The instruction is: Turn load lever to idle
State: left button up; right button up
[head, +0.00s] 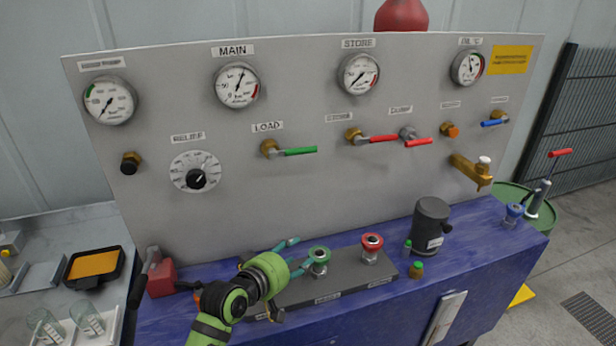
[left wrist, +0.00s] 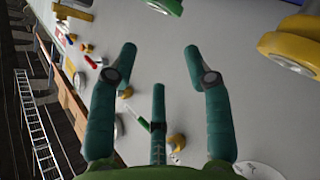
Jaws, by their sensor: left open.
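The load lever (head: 300,151) has a green handle on a brass body under the LOAD label, on the grey upright panel. Its handle lies roughly level, pointing right. What looks like the same lever (left wrist: 143,124) shows in the left wrist view, low between my fingers and partly behind one. My left gripper (head: 299,256) is open and empty, with teal fingers apart, below the lever and close to the green knob on the bench. In the left wrist view its fingers (left wrist: 160,60) are spread, with nothing between them touched. My right gripper is not in view.
A green knob (head: 319,255) and a red knob (head: 371,243) stand on a grey box on the blue bench. A dark canister (head: 430,225) stands to the right. A relief dial (head: 196,172) is left of the lever; red levers (head: 378,139) are to its right.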

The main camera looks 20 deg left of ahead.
aim_at(301, 151)
pick_arm(q)
jog(key=w+a+r+n+t, duration=0.1)
jog(key=w+r+n+t, duration=0.1)
jog(key=r, duration=0.3)
jog(key=w+a+r+n+t, duration=0.1)
jog(key=w+r+n+t, duration=0.1)
jog(key=w+r, duration=0.2)
jog(key=w+a+r+n+t, duration=0.1)
jog(key=w+a+r+n, duration=0.1)
jog(key=r, duration=0.6)
jog(key=shift+w+r+n+t, duration=0.15)
jog(key=shift+w+n+t, duration=0.25)
jog(key=shift+w, duration=0.5)
jog(key=shift+w+r+p, duration=0.2)
jog(key=shift+r+p, duration=0.05)
jog(key=shift+p, duration=0.1)
jog(key=shift+p+x, duration=0.6)
jog(key=shift+x, duration=2.55)
jog(key=shift+f, duration=0.15)
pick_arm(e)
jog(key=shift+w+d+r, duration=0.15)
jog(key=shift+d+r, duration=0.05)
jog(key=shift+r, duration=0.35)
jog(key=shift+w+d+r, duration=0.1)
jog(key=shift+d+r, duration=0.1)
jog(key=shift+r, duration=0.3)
pick_arm(q)
jog(key=shift+c, duration=0.4)
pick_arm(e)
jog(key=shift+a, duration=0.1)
